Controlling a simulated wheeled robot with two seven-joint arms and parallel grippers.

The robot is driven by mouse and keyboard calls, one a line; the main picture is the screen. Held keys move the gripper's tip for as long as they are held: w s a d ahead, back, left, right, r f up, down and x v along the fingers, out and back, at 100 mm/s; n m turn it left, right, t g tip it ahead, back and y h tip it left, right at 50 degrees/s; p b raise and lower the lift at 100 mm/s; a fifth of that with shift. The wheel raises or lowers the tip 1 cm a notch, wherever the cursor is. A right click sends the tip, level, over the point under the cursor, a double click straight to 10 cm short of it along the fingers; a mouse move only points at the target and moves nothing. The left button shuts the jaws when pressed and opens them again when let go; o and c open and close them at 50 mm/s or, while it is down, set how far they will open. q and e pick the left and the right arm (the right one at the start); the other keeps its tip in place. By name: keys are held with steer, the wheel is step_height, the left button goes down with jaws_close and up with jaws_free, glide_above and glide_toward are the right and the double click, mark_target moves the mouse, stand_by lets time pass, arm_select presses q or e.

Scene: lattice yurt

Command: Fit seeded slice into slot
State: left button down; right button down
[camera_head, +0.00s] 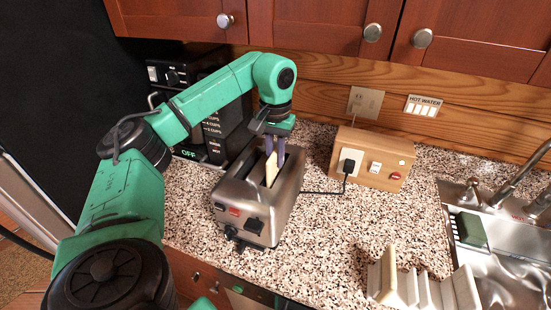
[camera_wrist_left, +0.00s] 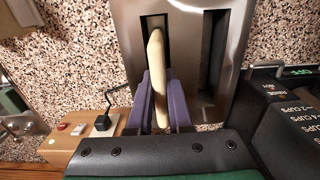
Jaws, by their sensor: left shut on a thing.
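My left gripper (camera_head: 274,150) is above the steel toaster (camera_head: 283,205), its purple fingers pointing down. It is shut on a pale bread slice (camera_head: 271,170), held edge-on. In the left wrist view the slice (camera_wrist_left: 157,75) stands between the gripper's fingers (camera_wrist_left: 160,105), lined up with the left of the two toaster slots (camera_wrist_left: 152,22). The other slot (camera_wrist_left: 212,60) looks empty. The slice's lower end is at the slot opening; I cannot tell how deep it sits. Seeds are too small to make out. My right gripper is not in view.
A slice rack (camera_head: 412,290) stands at the front right. A wooden socket box (camera_head: 371,160) with a plugged cord is right of the toaster. A black coffee machine (camera_head: 222,125) stands behind left. The sink (camera_head: 500,245) is far right. Speckled counter (camera_head: 335,225) is clear between.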

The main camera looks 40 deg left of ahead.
arm_select(q)
steer(key=shift+s+f, duration=0.1)
steer(key=shift+f, duration=0.1)
steer(key=c, duration=0.8)
jaws_free()
steer(key=shift+w+f, duration=0.1)
steer(key=shift+w, duration=0.15)
steer(key=shift+c, duration=0.2)
steer(key=shift+s, duration=0.1)
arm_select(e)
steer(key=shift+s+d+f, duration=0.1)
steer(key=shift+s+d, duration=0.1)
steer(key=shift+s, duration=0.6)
